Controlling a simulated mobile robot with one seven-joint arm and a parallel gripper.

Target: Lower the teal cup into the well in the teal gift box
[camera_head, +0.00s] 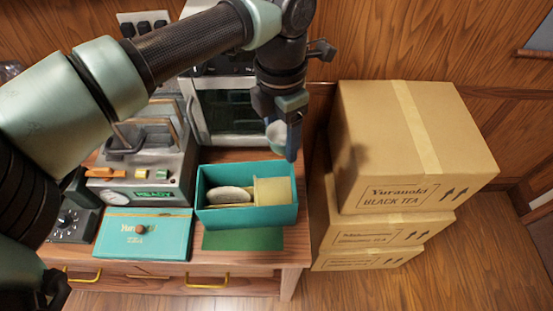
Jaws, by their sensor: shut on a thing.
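The teal gift box (247,217) stands open near the right end of the wooden table. The inside of the well is not clear. My gripper (284,146) hangs above the back right part of the box, pointing down. It is shut on a small rounded, pale bluish thing (275,133), apparently the teal cup, partly hidden by the blue finger. The cup looks to be above the box rim.
The teal lid (160,246) lies left of the box, and a green mat (243,240) in front. A grey press machine (140,170) with a READY display stands behind the lid. Stacked cardboard cartons (400,160) rise close on the right. A glass-fronted appliance (225,112) stands behind.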

